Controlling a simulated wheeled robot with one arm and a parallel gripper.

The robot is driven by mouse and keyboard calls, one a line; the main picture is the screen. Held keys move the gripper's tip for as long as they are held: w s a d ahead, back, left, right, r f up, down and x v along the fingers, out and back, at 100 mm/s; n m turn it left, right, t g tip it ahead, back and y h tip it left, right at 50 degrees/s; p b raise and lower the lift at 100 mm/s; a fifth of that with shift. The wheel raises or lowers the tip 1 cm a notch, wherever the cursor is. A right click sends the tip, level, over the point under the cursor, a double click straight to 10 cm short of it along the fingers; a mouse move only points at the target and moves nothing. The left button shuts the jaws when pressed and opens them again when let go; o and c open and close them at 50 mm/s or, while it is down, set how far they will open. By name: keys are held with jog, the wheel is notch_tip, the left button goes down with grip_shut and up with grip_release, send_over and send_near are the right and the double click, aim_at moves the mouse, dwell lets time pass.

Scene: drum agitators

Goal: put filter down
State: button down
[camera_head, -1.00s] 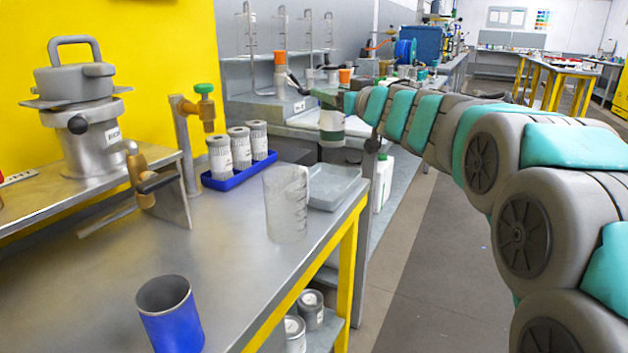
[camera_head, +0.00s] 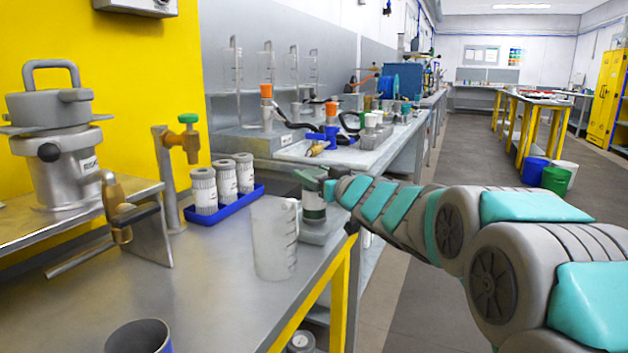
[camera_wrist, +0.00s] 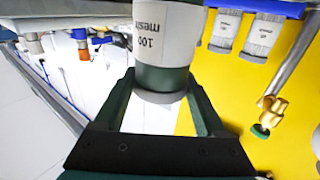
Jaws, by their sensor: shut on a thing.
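The filter (camera_head: 313,206) is an upright cylinder with a white label and dark green bands. In the wrist view the filter (camera_wrist: 165,40) shows a "100 mesh" label. My gripper (camera_head: 312,181) is shut around it, with a dark green finger on each side in the wrist view (camera_wrist: 162,100). In the head view the filter overlaps the shallow grey tray (camera_head: 318,238) at the bench's right edge. I cannot tell whether its base touches the tray. Three other filters (camera_head: 226,180) stand upright in a blue tray (camera_head: 221,214) to the left.
A clear measuring jug (camera_head: 273,240) stands just left of and in front of the grey tray. A blue cup (camera_head: 139,338) is at the front. A tap (camera_head: 184,140) and a metal vessel (camera_head: 62,160) are at the left. The bench middle (camera_head: 190,275) is clear.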

jog(key=shift+f, duration=0.15)
grip_release()
jog(key=v, duration=1.2)
dwell(0.3)
